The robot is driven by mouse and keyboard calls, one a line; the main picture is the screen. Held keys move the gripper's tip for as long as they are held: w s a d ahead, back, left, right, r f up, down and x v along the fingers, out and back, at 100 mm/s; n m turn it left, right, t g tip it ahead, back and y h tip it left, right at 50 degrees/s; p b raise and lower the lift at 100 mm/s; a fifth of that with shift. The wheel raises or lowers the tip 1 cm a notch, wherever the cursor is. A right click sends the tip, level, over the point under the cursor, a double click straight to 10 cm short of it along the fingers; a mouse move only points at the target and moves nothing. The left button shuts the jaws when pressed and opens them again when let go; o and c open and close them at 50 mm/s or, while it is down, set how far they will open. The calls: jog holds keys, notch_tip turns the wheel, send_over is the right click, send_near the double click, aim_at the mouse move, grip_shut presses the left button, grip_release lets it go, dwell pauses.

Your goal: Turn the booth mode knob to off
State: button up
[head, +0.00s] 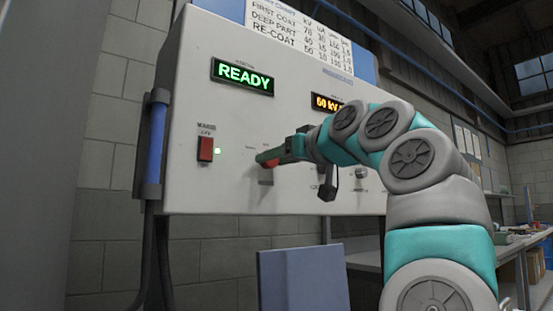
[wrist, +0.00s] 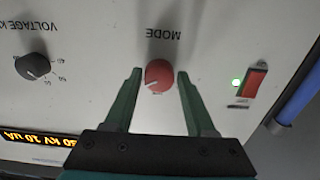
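The red mode knob (wrist: 158,75) sits under the printed word MODE on the pale panel (wrist: 90,45) in the wrist view, where the picture is upside down. A small white mark shows on its face; which setting it points to cannot be read. My gripper (wrist: 159,74) is open, with one green finger on each side of the knob and a small gap to each. In the head view my gripper (head: 268,158) is at the front of the control box (head: 230,120), and the fingers mostly cover the knob.
A black voltage knob (wrist: 33,67) is to the left in the wrist view, with an amber display (wrist: 35,138) near it. A red switch (head: 205,148) with a lit green lamp (head: 217,152) is left of my gripper. A green display (head: 243,77) reads READY.

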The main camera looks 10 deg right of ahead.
grip_shut()
jog(key=shift+n+p, duration=0.6)
jog(key=shift+n, duration=0.7)
jog(key=n+p, duration=0.3)
jog(key=n, duration=0.6)
jog(key=shift+d+p, duration=0.1)
jog(key=shift+p, duration=0.25)
jog(key=shift+n, duration=0.3)
